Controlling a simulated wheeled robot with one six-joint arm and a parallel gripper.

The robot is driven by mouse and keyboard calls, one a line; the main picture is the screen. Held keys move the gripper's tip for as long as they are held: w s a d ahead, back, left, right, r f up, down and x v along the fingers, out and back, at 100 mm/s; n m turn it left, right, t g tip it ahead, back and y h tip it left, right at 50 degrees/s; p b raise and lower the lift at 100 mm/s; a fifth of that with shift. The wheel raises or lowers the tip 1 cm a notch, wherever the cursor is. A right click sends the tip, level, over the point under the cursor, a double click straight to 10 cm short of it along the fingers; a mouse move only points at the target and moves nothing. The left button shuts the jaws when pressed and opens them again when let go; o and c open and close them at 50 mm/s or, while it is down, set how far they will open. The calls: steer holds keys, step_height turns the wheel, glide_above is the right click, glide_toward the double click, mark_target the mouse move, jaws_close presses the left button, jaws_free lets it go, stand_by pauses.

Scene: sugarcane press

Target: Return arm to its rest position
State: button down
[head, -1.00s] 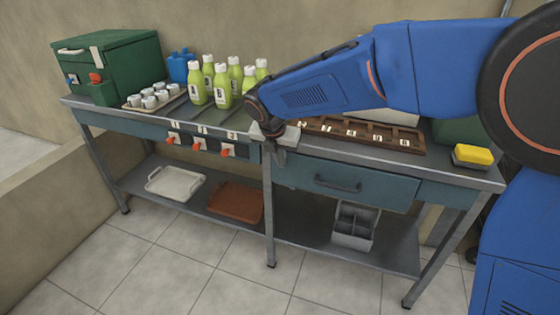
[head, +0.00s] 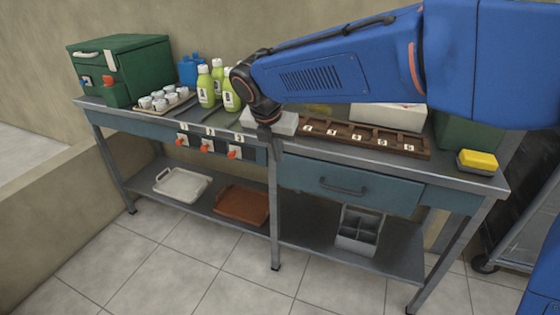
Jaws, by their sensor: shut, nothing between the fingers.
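My blue arm (head: 315,75) reaches in from the right across the upper part of the head view. Its dark wrist and gripper (head: 265,132) hang at the left end of the arm, in front of the bench's front edge near the middle. The gripper is shut and empty; its fingertips are small and hard to make out. Behind it the wrist hides part of the bench top and some of the green bottles (head: 206,88).
The metal bench (head: 467,182) holds a green box (head: 125,65), a cup tray, a numbered wooden rack (head: 375,140) and a yellow sponge (head: 478,160). Orange switches (head: 207,147) and a drawer (head: 345,185) line its front. The tiled floor (head: 170,260) before it is clear.

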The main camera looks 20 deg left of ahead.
steer(key=s+d+r+m, duration=0.2)
steer(key=d+m, duration=0.6)
steer(key=d, duration=0.7)
steer(key=s+d+r+m, duration=0.2)
steer(key=d+m, duration=0.5)
steer(key=d, duration=0.8)
steer(key=s+d+f+m, duration=0.4)
steer(key=s+d+m, duration=0.5)
steer(key=m, duration=0.1)
steer(key=s+d+f+m, duration=0.5)
steer(key=s+d+m, duration=0.4)
steer(key=m, duration=0.1)
steer(key=shift+s+d, duration=0.3)
steer(key=shift+d, duration=0.05)
steer(key=shift+r, duration=0.1)
